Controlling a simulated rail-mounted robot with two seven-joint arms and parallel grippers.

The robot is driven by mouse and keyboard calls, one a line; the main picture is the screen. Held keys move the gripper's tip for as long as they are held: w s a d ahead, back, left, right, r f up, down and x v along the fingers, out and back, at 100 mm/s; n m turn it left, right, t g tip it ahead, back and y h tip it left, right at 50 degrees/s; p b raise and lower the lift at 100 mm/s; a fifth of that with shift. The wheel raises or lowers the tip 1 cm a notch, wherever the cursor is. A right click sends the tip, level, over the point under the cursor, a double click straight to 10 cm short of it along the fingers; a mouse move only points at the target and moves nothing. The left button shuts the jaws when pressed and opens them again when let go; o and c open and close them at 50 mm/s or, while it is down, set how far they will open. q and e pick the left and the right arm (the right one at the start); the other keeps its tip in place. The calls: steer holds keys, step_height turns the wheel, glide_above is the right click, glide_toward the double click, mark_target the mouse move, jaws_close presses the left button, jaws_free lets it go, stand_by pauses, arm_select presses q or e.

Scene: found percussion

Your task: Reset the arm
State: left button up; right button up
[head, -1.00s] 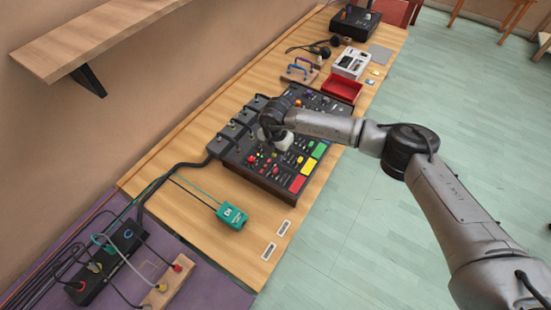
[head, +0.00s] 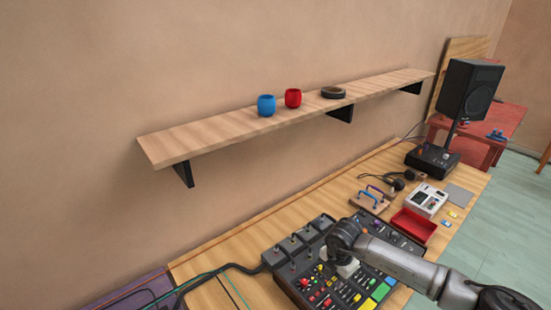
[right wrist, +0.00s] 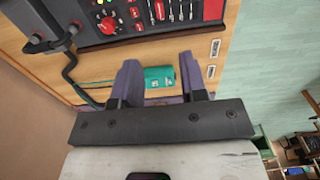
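My right arm reaches in from the lower right in the head view, over the black control board (head: 318,285) with its coloured buttons. My right gripper (right wrist: 160,63) shows from behind in the right wrist view. Its two purple-grey fingers are apart, with nothing held between them. A teal box (right wrist: 159,77) shows beyond the gap between the fingers, on the wooden bench. The board's edge (right wrist: 150,42) lies past the fingertips in that view. In the head view the gripper (head: 343,265) is small and its fingers are hard to make out. My left gripper is in neither view.
A wall shelf (head: 210,135) carries a blue cup (head: 266,105), a red cup (head: 293,98) and a dark ring (head: 333,92). On the bench are a red tray (head: 413,226), a white device (head: 430,201) and headphones (head: 396,181). Floor is free at right.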

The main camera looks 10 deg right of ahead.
steer(key=w+a+r+n+t+y, duration=0.4)
steer(key=a+r+y, duration=0.1)
steer(key=a, duration=0.2)
steer(key=w+a+r+n+t+y, duration=0.3)
steer(key=a+r+n+t+y, duration=0.1)
steer(key=a+r+y, duration=0.25)
step_height(320, 180, up, 26)
steer(key=s+m+t+h, duration=0.35)
steer(key=m+t, duration=0.75)
steer(key=t, duration=0.5)
steer(key=s+d+f+m+g+h, duration=0.35)
steer(key=s+f+m+g, duration=0.25)
steer(key=s+f, duration=0.55)
steer(key=s+d+f+m+g+h, duration=0.2)
steer(key=s+d+f+m+g, duration=0.25)
steer(key=s+f+m, duration=0.65)
steer(key=s+d+f+m+g+h, duration=0.3)
steer(key=s+f+g, duration=0.4)
steer(key=f, duration=0.9)
steer(key=s+f+n+g, duration=0.1)
steer(key=s+f+g, duration=0.1)
steer(key=s+f, duration=0.35)
steer(key=s+f+g, duration=0.1)
steer(key=s+f, duration=0.2)
steer(key=s, duration=0.5)
step_height(320, 180, up, 26)
steer(key=p, duration=2.6)
steer(key=shift+w+r+y, duration=0.25)
steer(key=shift+w+y, duration=0.1)
